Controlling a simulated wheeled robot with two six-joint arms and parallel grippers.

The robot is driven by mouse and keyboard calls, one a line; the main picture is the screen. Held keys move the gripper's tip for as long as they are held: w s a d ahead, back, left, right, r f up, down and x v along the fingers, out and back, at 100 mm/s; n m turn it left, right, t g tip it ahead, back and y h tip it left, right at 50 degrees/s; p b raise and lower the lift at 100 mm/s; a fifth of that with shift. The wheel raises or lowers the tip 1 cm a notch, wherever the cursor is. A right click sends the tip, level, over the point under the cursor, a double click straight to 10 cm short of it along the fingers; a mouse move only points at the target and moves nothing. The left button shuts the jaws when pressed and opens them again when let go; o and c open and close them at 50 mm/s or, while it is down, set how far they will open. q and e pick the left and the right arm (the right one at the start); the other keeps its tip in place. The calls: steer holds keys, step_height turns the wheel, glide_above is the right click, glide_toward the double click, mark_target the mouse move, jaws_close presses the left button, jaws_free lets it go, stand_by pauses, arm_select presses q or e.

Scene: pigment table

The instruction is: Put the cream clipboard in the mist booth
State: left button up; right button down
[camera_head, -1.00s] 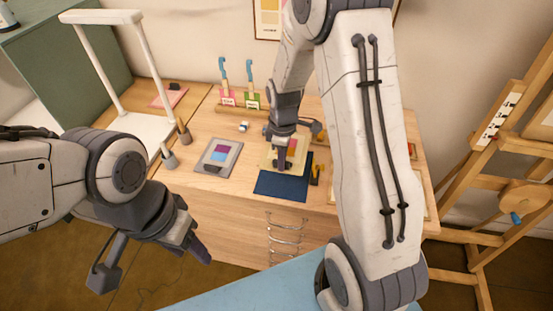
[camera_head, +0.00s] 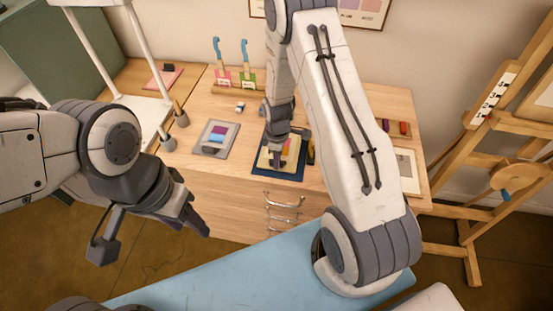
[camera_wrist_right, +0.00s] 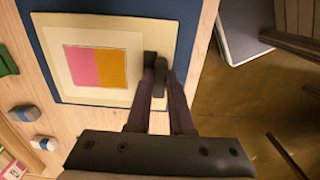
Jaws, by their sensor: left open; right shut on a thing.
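The cream clipboard (camera_head: 292,158) carries a pink and orange patch, clear in the right wrist view (camera_wrist_right: 95,30). It is over the dark blue mat (camera_head: 276,175), whose border shows around it; I cannot tell whether it touches the mat. My right gripper (camera_head: 275,161) is shut on the clipboard by its dark clip, seen in the right wrist view (camera_wrist_right: 157,75). A white open frame (camera_head: 143,45) with a white base stands at the back left; it may be the mist booth. My left gripper (camera_head: 197,222) is open and empty, in front of the table.
Blue-handled tools (camera_head: 245,55) stand at the back. A wooden easel (camera_head: 480,150) is at right.

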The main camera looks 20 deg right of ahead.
steer(key=shift+f, duration=0.2)
steer(key=c, duration=0.8)
jaws_free()
steer(key=shift+r, duration=0.15)
